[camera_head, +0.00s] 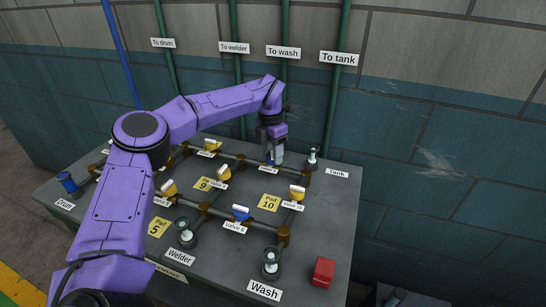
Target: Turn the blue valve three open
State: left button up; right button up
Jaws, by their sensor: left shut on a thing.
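My left gripper (275,158) is at the back pipe of the valve table, left of the Tank post. It points down and is shut on a small valve handle, mostly hidden by the fingers; a bit of blue shows there. I cannot read a label on that valve, so I cannot tell if it is valve three. Another blue handle, labelled Valve 6 (240,213), sits on the front pipe, clear of the gripper. My right gripper is not in view.
Several yellow valve handles, one at the right (297,192), stand on the pipes. A red block (323,271) is at the front right of the grey table (335,215). The Wash post (270,262) and Welder post (185,232) stand in front. A brick wall is behind.

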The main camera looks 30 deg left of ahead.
aim_at(269, 157)
pick_arm(q)
jog(key=n+b, duration=0.4)
jog(key=n, duration=0.2)
jog(key=shift+a+f, duration=0.1)
jog(key=n+b, duration=0.3)
jog(key=shift+n+t, duration=0.4)
jog(key=shift+s+n+b, duration=0.1)
jog(key=shift+n+b, duration=1.1)
jog(key=shift+n, duration=0.3)
jog(key=shift+r, duration=0.2)
jog(key=o, duration=1)
jog(key=shift+o, duration=0.2)
notch_tip(269, 157, up, 10)
jog(key=p, duration=0.1)
jog(key=shift+s+a+r, duration=0.25)
jog(key=shift+s+a, duration=0.05)
jog(key=shift+s, duration=0.05)
